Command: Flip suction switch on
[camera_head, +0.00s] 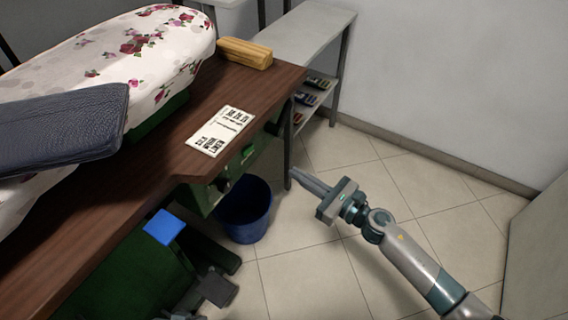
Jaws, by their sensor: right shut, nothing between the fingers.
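A green control panel (233,172) sits under the right edge of the brown tabletop (178,140). It carries a small light-coloured control (247,151) and a dark round knob (222,185). I cannot tell which of these is the suction switch, or its position. My right gripper (295,175) is shut and empty. Its fingers point left toward the panel, with a gap between, near a table leg. My left gripper is not in view.
A blue bin (244,210) stands on the floor below the panel. A printed card (221,131) and a yellow-brown block (245,53) lie on the tabletop, beside a floral-covered ironing board (150,45). A grey shelf (305,35) stands behind. Tiled floor is open at right.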

